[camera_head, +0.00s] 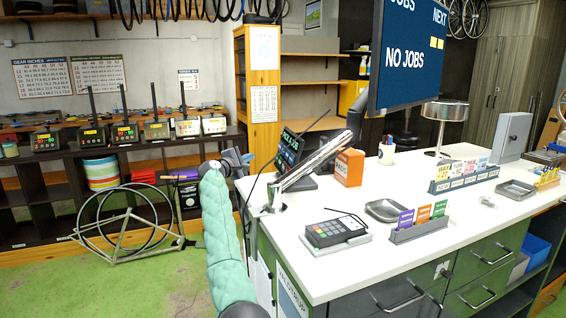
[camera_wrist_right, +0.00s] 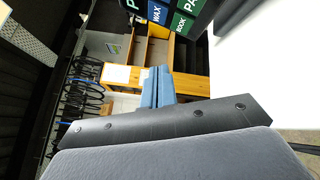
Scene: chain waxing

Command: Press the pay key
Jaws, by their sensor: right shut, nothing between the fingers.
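A dark touch screen (camera_head: 289,148) with coloured keys stands on the left end of the white counter. Its keys are too small to read in the head view. In the right wrist view, part of the screen shows rotated at the top, with tiles WAX (camera_wrist_right: 157,13) and BOOK (camera_wrist_right: 181,22). A green tile starting with PA (camera_wrist_right: 193,5), likely the pay key, is cut off by the frame edge. My right gripper (camera_head: 247,157) is shut and empty, left of the screen and apart from it. Its blue fingers (camera_wrist_right: 158,72) are together in the wrist view. My left gripper is not in view.
A card terminal (camera_head: 336,232), a card rack (camera_head: 419,229), a metal dish (camera_head: 385,210) and an orange box (camera_head: 349,167) stand on the counter (camera_head: 350,275). A large monitor (camera_head: 412,55) on a metal arm (camera_head: 318,160) overhangs it. A bike frame (camera_head: 130,235) leans at left.

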